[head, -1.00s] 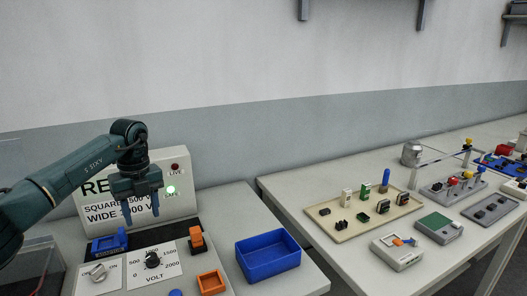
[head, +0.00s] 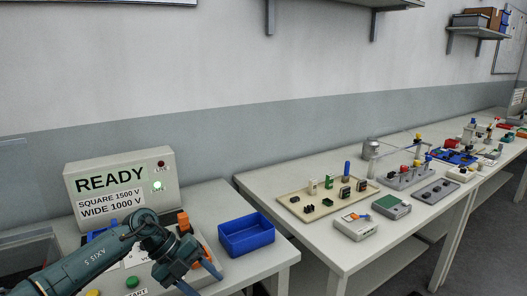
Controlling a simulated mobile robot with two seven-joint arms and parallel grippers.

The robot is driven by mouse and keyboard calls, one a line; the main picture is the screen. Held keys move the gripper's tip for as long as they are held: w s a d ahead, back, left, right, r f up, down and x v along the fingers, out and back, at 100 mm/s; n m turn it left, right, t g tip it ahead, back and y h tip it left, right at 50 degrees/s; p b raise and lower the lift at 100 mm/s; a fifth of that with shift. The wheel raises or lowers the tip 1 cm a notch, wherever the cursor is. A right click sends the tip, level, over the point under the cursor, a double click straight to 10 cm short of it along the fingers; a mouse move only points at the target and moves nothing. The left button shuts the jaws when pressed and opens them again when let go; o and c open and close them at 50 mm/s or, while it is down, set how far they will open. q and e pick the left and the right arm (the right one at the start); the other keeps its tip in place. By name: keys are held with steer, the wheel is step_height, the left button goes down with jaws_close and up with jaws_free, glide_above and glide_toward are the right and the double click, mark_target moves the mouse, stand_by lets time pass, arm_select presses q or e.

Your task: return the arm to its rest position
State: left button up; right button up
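My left arm comes in from the lower left. Its gripper (head: 202,278) hangs low over the front right part of the test station, with its two fingers apart and nothing visible between them. It covers part of the station's panel and an orange square holder (head: 208,258). The tester box (head: 122,182) stands behind the arm and reads READY, SQUARE 1500 V, WIDE 1000 V, with the green SAFE lamp lit. My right gripper is not in view.
A blue bin (head: 246,236) stands right of the gripper, near the left table's edge. A gap separates it from the right table, which holds a beige tray (head: 294,208) of connectors, a grey-and-green device (head: 392,207) and several fixtures. An orange block (head: 184,222) stands behind the arm.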

arm_select(q)
steer(key=s+d+r+n+t+h, duration=0.1)
steer(key=s+d+n+t+h, duration=0.15)
steer(key=s+d+h, duration=0.35)
steer(key=s+d+n+t+h, duration=0.2)
steer(key=d+t+h, duration=0.15)
steer(key=d, duration=0.55)
steer(key=s+a+f+n+t+y, duration=0.5)
steer(key=s+a+f+n+y, duration=0.9)
steer(key=n, duration=0.9)
step_height(320, 180, down, 3)
steer(key=s+a, duration=0.1)
steer(key=s, duration=0.2)
steer(key=shift+a, duration=0.35)
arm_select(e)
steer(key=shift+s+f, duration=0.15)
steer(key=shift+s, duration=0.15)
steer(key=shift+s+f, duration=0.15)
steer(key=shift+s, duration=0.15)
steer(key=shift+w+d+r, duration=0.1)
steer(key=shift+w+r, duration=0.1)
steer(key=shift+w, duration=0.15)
